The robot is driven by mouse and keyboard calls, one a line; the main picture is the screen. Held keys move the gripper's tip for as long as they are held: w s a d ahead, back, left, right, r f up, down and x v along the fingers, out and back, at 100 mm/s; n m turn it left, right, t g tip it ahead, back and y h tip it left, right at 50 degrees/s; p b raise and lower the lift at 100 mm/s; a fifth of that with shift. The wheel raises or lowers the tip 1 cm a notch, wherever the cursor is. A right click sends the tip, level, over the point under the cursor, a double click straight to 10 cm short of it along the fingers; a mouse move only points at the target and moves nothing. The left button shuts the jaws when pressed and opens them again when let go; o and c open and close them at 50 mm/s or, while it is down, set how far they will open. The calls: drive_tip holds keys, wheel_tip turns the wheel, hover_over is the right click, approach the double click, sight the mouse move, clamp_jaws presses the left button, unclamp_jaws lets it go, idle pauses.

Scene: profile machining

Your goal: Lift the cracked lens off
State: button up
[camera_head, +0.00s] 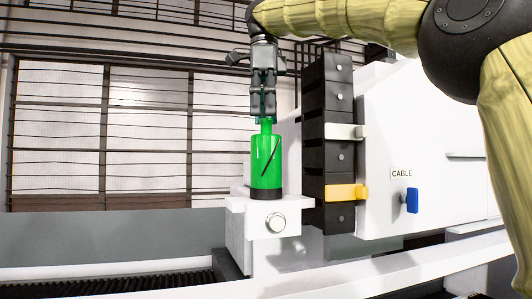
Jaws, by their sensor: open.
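The cracked lens (266,160) is a bright green cylinder with a narrower neck on top and a dark slanted line down its side. It stands upright on a dark ring on a white block (240,232). My gripper (264,116) points straight down from above, with its fingertips at the neck of the lens. The fingers are open. From this view I cannot tell whether they touch the neck.
A black column (327,120) with a white tab (346,132) and a yellow tab (347,193) stands just right of the lens. Behind it is a white housing (385,150) with a "CABLE" label and a blue knob (412,200). The space left of the lens is clear.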

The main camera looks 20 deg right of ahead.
sight(268, 148)
drive_tip(key=shift+w+f, duration=0.2)
drive_tip(key=shift+w, duration=0.1)
drive_tip(key=s, duration=0.3)
drive_tip(key=shift+s+d+f, duration=0.15)
drive_tip(key=shift+s+f, duration=0.1)
drive_tip(key=shift+f, duration=0.1)
drive_tip(key=w+f, duration=0.1)
drive_tip(key=f, duration=0.1)
drive_tip(key=w+f, duration=0.1)
drive_tip(key=shift+w+a+f, duration=0.15)
drive_tip(key=shift+a+f, duration=0.05)
drive_tip(key=shift+f, duration=0.15)
drive_tip(key=shift+s+d+f+p, duration=0.1)
drive_tip(key=shift+s+f+p, duration=0.25)
drive_tip(key=shift+f, duration=0.25)
drive_tip(key=shift+s+d+f+p, duration=0.1)
drive_tip(key=shift+s+f+p, duration=0.15)
drive_tip(key=shift+s+f, duration=0.3)
drive_tip(key=shift+w+a+f, duration=0.2)
drive_tip(key=shift+w+f, duration=0.35)
drive_tip(key=shift+w, duration=0.15)
drive_tip(key=shift+s+d+r, duration=0.1)
drive_tip(key=shift+s+d, duration=0.05)
drive_tip(key=shift+s, duration=0.25)
drive_tip(key=c, duration=1.2)
